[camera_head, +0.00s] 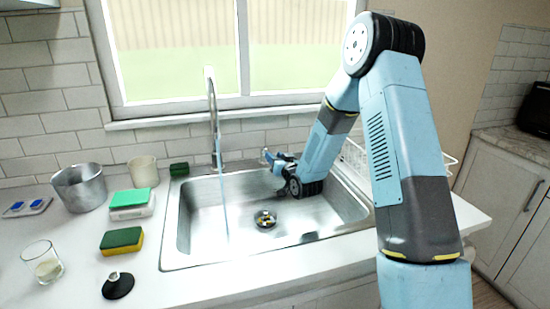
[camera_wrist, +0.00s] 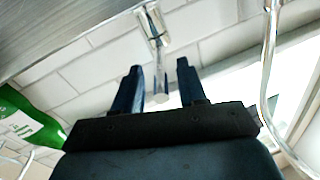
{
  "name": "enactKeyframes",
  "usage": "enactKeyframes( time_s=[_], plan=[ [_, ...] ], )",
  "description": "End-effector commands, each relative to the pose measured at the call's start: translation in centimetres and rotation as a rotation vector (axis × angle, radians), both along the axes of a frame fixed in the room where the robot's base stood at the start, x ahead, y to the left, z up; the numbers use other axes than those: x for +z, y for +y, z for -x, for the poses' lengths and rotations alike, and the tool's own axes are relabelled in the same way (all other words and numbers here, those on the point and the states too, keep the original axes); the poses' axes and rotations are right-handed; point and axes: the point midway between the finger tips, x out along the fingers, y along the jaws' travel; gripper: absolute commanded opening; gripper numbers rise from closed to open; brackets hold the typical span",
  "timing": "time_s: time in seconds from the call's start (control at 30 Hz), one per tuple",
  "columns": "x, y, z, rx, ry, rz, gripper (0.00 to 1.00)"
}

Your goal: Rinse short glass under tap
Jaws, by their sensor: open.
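The short glass (camera_head: 45,266) is clear and stands upright on the counter at the far left, with something pale low in it. The chrome tap (camera_head: 213,120) stands behind the sink (camera_head: 270,249), and a thin bluish stream of water falls from its spout into the basin. My gripper (camera_head: 268,156) is over the back of the sink, right of the tap and far from the glass. In the wrist view my gripper (camera_wrist: 160,82) is open. A chrome lever (camera_wrist: 152,30) reaches down between its fingers; I cannot tell whether they touch it. The tap's curved pipe (camera_wrist: 268,70) shows at right.
Left of the sink are a metal pot (camera_head: 80,188), a cream cup (camera_head: 143,170), a green-topped box (camera_head: 131,204), a sponge (camera_head: 121,241) and a black round stopper (camera_head: 117,286). A white wire rack (camera_head: 355,158) is at right. A green bottle (camera_wrist: 30,122) shows in the wrist view.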

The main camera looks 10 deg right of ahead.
Motion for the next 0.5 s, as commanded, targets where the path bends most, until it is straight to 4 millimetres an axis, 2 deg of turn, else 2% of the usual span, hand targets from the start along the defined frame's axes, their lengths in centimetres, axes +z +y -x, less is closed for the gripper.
enactKeyframes(
  time_s=[0.5],
  plan=[
    [-0.1, -3.2, 9.1, 0.000, 0.001, 0.000, 0.41]
  ],
)
